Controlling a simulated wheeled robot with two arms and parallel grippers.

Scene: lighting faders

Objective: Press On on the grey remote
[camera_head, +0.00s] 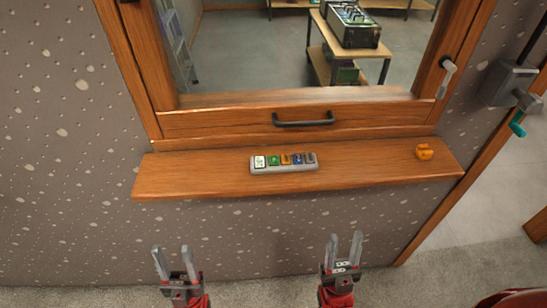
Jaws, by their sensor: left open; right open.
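The grey remote (284,168) lies on a wooden ledge (210,174) below a window, left of the ledge's middle-right part. It has a row of several buttons: a white one (259,161) at the left end, then green, orange, blue and dark ones. The button labels are too small to read. My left gripper (174,262) is open and empty, low in front of the wall, below and left of the remote. My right gripper (343,250) is open and empty, below and right of the remote. Neither gripper touches the ledge or the remote.
A small orange object (424,152) sits on the ledge's right end. A dark handle (303,120) is on the wooden window frame above the remote. A grey lever device (508,84) is on the wall at the upper right. The ledge's left part is clear.

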